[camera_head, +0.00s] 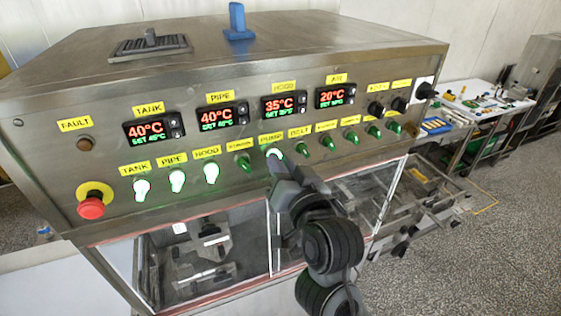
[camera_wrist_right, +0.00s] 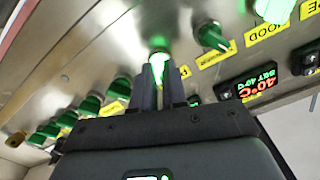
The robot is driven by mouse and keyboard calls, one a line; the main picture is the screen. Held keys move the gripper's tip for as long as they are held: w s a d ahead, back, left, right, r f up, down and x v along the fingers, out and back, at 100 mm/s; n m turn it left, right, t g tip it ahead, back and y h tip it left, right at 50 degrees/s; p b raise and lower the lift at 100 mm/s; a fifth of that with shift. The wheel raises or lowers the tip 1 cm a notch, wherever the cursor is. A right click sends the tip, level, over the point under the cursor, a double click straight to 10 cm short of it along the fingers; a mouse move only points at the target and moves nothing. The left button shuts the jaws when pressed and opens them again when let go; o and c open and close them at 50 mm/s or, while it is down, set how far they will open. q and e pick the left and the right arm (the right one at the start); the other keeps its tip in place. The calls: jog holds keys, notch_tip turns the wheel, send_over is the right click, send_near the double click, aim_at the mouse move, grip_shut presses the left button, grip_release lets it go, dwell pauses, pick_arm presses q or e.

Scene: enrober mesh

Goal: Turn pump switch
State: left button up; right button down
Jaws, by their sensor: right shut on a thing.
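The pump switch (camera_head: 273,152) is a small knob on the front panel of the steel machine, under a yellow label that reads PUMP (camera_head: 271,140). It glows bright white-green. In the right wrist view the lit switch (camera_wrist_right: 159,63) shows between the fingertips. My right gripper (camera_head: 277,163) reaches up to the panel from below and is shut on the pump switch; the gripper also shows in the right wrist view (camera_wrist_right: 158,82). The fingers hide part of the knob, so its exact angle is unclear. My left gripper is not in view.
Lit tank, pipe and hood switches (camera_head: 211,173) stand left of the pump switch. An unlit green knob (camera_head: 243,161) is close on its left, and the belt knob (camera_head: 302,149) close on its right. A red emergency button (camera_head: 92,207) sits at far left. Displays (camera_head: 284,104) are above.

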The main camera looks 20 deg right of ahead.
jog(key=shift+m, duration=0.7)
jog(key=c, duration=1.2)
grip_release()
jog(key=shift+o, duration=0.2)
jog(key=s+p, duration=1)
jog(key=s, duration=0.1)
jog(key=shift+p, duration=0.3)
